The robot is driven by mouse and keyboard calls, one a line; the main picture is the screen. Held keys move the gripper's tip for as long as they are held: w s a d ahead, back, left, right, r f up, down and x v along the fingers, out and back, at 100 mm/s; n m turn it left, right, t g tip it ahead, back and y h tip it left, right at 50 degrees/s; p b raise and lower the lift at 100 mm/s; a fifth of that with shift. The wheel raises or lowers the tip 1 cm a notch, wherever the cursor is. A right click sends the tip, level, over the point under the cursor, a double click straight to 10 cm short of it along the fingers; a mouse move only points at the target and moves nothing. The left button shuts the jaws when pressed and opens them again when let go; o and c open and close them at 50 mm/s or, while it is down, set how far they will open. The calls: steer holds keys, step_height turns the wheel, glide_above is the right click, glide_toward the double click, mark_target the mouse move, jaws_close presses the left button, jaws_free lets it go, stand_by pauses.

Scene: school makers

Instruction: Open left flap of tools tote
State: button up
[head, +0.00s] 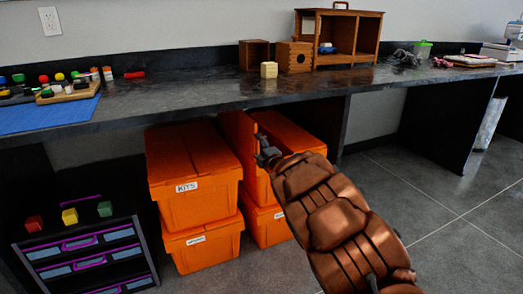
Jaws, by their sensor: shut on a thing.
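The orange tote on the right (287,135), under the workbench, is the one at my gripper; its label is hidden behind my arm, so I cannot read whether it says tools. Its left flap (238,138) stands up steeply along the left side. Its right side top lies lower, partly hidden by my arm. My gripper (262,141) is small and dark in the head view, at the right edge of the raised flap, and is shut on it. The fingertips' exact contact is hard to see.
A closed orange tote labelled KITS (192,165) stands close on the left, stacked on another tote (203,245). A lower tote (262,225) supports the right one. The workbench top (210,97) overhangs them. A drawer unit (85,252) stands lower left. Floor (440,215) at right is clear.

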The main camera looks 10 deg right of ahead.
steer(key=shift+d, duration=0.1)
steer(key=o, duration=1.4)
steer(key=shift+o, duration=1.4)
steer(key=v, duration=1.2)
